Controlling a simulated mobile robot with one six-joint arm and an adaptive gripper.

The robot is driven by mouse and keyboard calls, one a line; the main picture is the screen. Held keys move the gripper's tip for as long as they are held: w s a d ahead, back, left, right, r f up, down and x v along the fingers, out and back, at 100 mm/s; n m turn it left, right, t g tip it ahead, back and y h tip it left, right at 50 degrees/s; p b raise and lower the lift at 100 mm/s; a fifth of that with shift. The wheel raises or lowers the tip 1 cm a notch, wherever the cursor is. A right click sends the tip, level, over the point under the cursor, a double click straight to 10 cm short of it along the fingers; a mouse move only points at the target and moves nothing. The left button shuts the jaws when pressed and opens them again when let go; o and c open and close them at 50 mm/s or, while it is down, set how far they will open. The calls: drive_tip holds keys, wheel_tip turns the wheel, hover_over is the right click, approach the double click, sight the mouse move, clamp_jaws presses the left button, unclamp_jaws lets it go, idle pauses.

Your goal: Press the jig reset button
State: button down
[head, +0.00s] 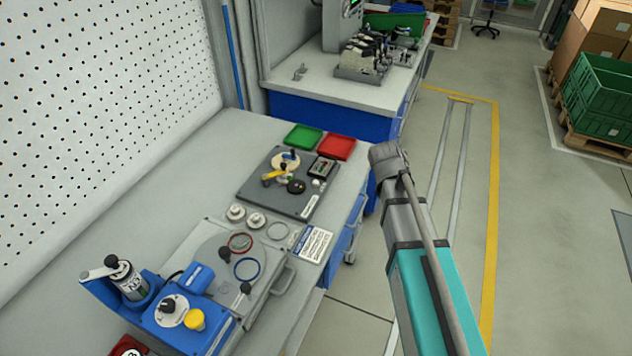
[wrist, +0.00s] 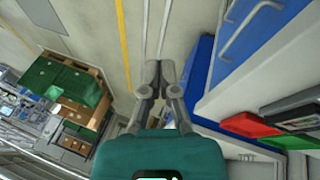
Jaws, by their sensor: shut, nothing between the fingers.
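A dark grey jig plate (head: 262,196) lies on the bench. It carries a yellow lever (head: 273,174), a black knob (head: 296,186) and a small white round part (head: 317,183). Nearer, a blue unit (head: 168,333) has a yellow round button (head: 194,320) and a black knob on a pale disc. I cannot read a label that tells which is the jig reset button. My gripper (wrist: 160,68) is shut and empty in the wrist view, over the floor beside the bench, touching nothing. In the head view my arm stands right of the bench; its fingers cannot be made out.
A green tray (head: 304,138) and a red tray (head: 336,147) lie behind the jig plate. A grey fixture (head: 270,299) with rings and black knobs adjoins the blue unit. A second bench (head: 330,88) stands behind. Open floor with a yellow line (head: 492,200) lies to the right.

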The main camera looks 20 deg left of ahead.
drive_tip(key=w+a+r+n+t, duration=0.15)
drive_tip(key=w+a, duration=0.25)
drive_tip(key=a, duration=0.9)
wheel_tip(320, 180, up, 3)
drive_tip(key=n+t, duration=0.1)
drive_tip(key=t, duration=0.3)
hover_over(316, 183)
drive_tip(key=shift+w+a+r+g+p, duration=0.1)
drive_tip(key=shift+a+r+g+p, duration=0.1)
drive_tip(key=shift+g+p, duration=0.1)
drive_tip(key=shift+f, duration=0.15)
wheel_tip(316, 183, down, 9)
drive_tip(key=b, duration=0.8)
drive_tip(key=shift+r+b, duration=0.2)
drive_tip(key=shift+b, duration=0.2)
drive_tip(key=shift+f+b, duration=0.95)
idle(0.9)
drive_tip(key=shift+r, duration=0.2)
drive_tip(key=shift+r+p, duration=0.8)
drive_tip(key=shift+p, duration=0.2)
drive_tip(key=shift+r, duration=0.1)
